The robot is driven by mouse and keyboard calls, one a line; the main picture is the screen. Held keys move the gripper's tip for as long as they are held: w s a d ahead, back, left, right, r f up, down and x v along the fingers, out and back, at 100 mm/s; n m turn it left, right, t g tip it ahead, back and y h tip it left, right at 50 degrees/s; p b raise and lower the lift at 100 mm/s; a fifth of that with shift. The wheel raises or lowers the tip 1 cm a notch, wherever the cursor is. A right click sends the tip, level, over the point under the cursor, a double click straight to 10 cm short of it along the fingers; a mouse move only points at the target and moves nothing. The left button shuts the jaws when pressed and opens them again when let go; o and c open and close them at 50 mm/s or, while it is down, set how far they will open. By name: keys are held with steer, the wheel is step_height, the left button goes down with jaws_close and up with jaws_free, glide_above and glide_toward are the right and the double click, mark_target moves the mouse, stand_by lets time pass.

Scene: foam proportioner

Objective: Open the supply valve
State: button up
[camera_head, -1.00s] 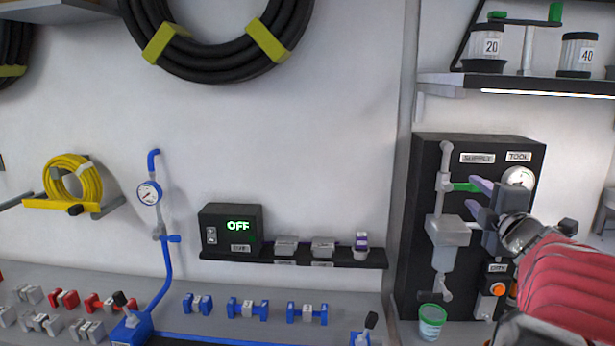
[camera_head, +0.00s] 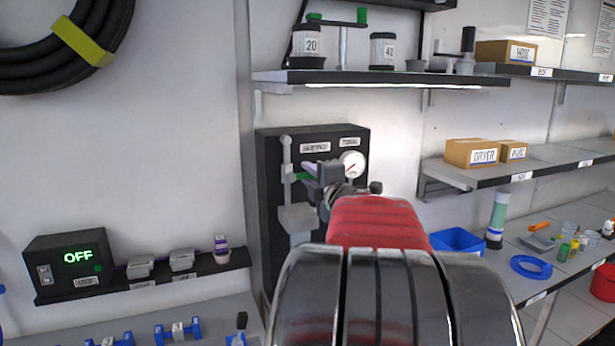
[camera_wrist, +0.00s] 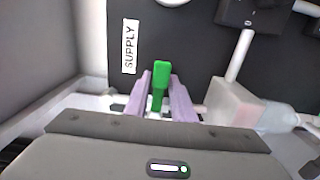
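The supply valve's green handle (camera_wrist: 161,84) stands between my gripper's two purple fingers in the wrist view. My gripper (camera_wrist: 162,90) has a finger close against each side of the handle and looks shut on it. The SUPPLY label (camera_wrist: 130,46) is left of the handle. In the head view, the handle (camera_head: 299,177) shows as a small green piece on the pale vertical pipe (camera_head: 287,160), beside my gripper (camera_head: 312,172). My arm hides most of the fingers there.
The black panel (camera_head: 268,215) carries a round gauge (camera_head: 352,163) right of the handle. A pale block (camera_head: 297,218) sits on the pipe below it. A shelf (camera_head: 400,78) with jars hangs above. Boxed shelves and a cluttered counter are at right. My arm hides the lower panel.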

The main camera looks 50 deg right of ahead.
jaws_close()
steer(key=shift+f, duration=0.1)
steer(key=shift+a, duration=0.2)
steer(key=shift+d, duration=0.25)
